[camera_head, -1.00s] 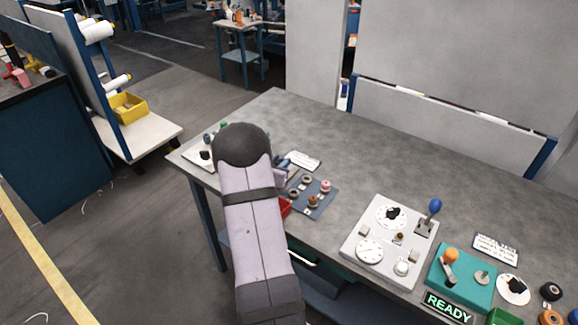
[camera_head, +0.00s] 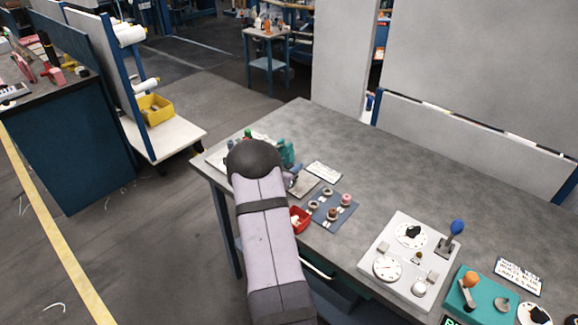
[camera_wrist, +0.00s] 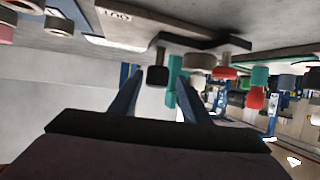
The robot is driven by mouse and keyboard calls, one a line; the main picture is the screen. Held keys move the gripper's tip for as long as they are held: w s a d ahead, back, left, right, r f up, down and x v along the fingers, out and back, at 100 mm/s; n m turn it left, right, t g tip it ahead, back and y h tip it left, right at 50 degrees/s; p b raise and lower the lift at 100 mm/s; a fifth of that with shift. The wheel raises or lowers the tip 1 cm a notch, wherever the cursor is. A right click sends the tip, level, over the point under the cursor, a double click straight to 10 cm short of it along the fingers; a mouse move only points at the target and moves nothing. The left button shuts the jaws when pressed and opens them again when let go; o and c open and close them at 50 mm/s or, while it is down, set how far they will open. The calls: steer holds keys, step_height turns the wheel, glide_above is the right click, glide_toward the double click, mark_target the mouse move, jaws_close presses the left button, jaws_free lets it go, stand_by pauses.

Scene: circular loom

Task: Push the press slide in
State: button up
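My gripper (camera_wrist: 159,85) is open in the wrist view, with its two dark blue fingers apart. A teal fixture (camera_head: 287,153) shows just right of my arm there. I cannot tell for sure which of these parts is the press slide.
A blue mat (camera_head: 333,209) with several small rings and a red bin (camera_head: 299,222) lie right of my arm. A grey dial panel (camera_head: 411,259) with a blue-knobbed lever and a teal lever box (camera_head: 482,300) stand farther right. The table's back strip (camera_head: 420,165) is clear.

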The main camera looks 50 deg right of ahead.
steer(key=b+v, duration=0.2)
steer(key=v, duration=0.5)
steer(key=shift+a, duration=0.15)
steer(key=shift+r, duration=0.1)
stand_by(0.4)
steer(key=w+a+f+n+t+y+b, duration=0.1)
steer(key=w+a+n+y, duration=0.15)
steer(key=a, duration=0.55)
steer(key=w+a+f+n+t+y+b, duration=0.2)
steer(key=a+n+y, duration=0.15)
steer(key=a, duration=0.55)
steer(key=w+a+f+n+t+y+b, duration=0.1)
steer(key=w+a+n+y, duration=0.15)
steer(key=a, duration=0.55)
steer(key=s+a+f+n+g+y+b, duration=0.1)
steer(key=s+a+f+n+g+y, duration=0.15)
steer(key=s+a, duration=0.4)
steer(key=s+a+f+n+g+y+b, duration=0.1)
steer(key=s+a+f+y, duration=0.15)
steer(key=s+a, duration=0.4)
steer(key=s+a+f+n+g+b, duration=0.1)
steer(key=s+a+n+g, duration=0.2)
steer(key=s, duration=0.9)
steer(key=shift+s+a+g, duration=0.25)
steer(key=shift+a+g, duration=0.15)
steer(key=shift+g, duration=0.15)
